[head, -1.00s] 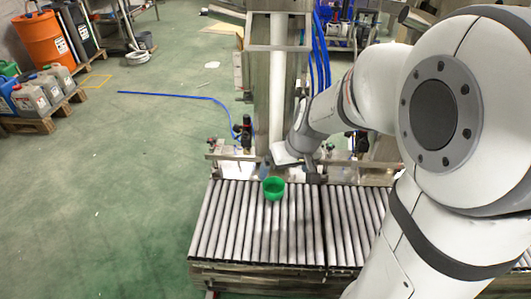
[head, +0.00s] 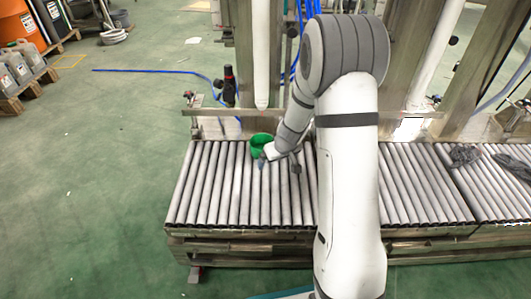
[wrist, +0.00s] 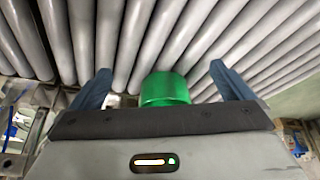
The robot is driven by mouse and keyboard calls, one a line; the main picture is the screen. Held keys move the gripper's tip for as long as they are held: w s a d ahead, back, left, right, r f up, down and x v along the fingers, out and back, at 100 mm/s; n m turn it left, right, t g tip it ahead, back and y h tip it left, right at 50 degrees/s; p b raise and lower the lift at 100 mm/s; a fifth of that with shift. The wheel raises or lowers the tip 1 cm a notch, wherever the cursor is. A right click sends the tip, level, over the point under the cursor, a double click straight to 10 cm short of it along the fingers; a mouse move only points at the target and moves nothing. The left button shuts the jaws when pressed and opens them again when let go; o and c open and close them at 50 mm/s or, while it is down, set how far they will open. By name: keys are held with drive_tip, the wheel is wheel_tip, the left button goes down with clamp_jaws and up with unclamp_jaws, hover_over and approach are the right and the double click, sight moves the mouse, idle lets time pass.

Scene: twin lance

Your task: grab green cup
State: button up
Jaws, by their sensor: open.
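The green cup (head: 261,143) stands on the roller conveyor (head: 215,185), near its back edge. My gripper (head: 262,160) is at the cup's front side in the head view, and my wrist hides part of the cup. In the wrist view the green cup (wrist: 164,89) shows between the two blue fingers of my gripper (wrist: 160,85), with a gap on each side. The jaws are open and hold nothing. The gripper's dark front edge hides the cup's near part.
Metal posts and a rail (head: 300,112) stand along the conveyor's back edge. Dark cloth-like items (head: 465,155) lie on the rollers at the right. A blue hose (head: 150,71) lies on the green floor. The rollers left of the cup are clear.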

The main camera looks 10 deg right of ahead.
drive_tip(key=p, duration=0.1)
approach(260, 148)
drive_tip(key=shift+x, duration=0.85)
drive_tip(key=b+x, duration=0.1)
drive_tip(key=x, duration=0.4)
drive_tip(key=shift+b, duration=0.3)
drive_tip(key=shift+s, duration=0.1)
drive_tip(key=c, duration=0.9)
